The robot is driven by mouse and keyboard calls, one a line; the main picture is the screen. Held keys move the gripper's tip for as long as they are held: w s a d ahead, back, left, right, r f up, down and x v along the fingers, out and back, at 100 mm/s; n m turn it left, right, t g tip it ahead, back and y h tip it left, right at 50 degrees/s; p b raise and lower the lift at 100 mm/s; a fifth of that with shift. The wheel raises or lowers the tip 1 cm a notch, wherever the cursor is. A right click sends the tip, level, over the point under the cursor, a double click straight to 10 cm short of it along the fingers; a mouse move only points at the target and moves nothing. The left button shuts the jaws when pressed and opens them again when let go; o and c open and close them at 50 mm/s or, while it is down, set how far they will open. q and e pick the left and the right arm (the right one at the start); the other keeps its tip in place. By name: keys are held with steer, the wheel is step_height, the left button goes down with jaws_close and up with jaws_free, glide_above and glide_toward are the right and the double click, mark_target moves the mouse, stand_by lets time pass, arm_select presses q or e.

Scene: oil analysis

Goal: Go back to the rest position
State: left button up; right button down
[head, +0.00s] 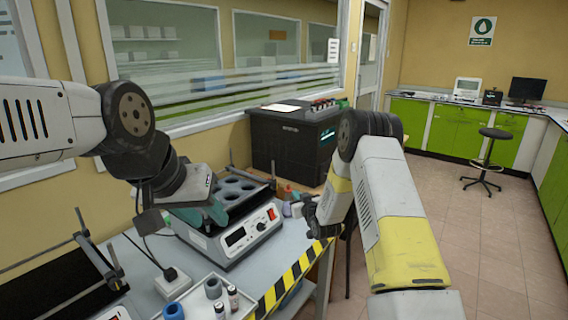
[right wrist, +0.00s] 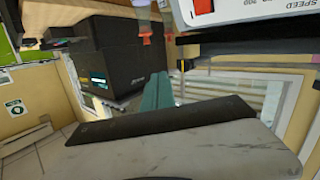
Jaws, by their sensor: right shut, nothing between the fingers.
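My left gripper (head: 212,213) reaches in from the left, its teal fingertips in front of the left side of the shaker (head: 240,238). The gap between its fingers is not clear. My right gripper (head: 310,212) is by the table's striped front edge, to the right of the shaker, and its fingers hardly show there. In the right wrist view, its teal fingers (right wrist: 155,92) are together with nothing between them. The shaker has a white front with a display and a red switch, and a dark top with round holes.
A large black machine (head: 290,145) stands behind the shaker. A tray (head: 238,299) with small bottles and a blue ring (head: 173,312) lies in front, beside a power strip (head: 172,284). A dark rack (head: 70,285) is at the left. Open floor (head: 480,245) lies to the right.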

steer(key=s+d+r+m+g+h, duration=0.1)
steer(key=s+d+r+g+h, duration=0.2)
steer(key=r, duration=0.9)
steer(key=s+d+r+m+g, duration=0.15)
steer(key=s+d+r, duration=0.35)
steer(key=s+r, duration=0.55)
steer(key=s+d+r+m+g, duration=0.1)
steer(key=s+g, duration=0.4)
steer(key=s, duration=2.8)
steer(key=shift+s+d+m, duration=0.3)
steer(key=shift+d+m, duration=0.15)
steer(key=shift+d, duration=0.2)
steer(key=shift+r, duration=0.1)
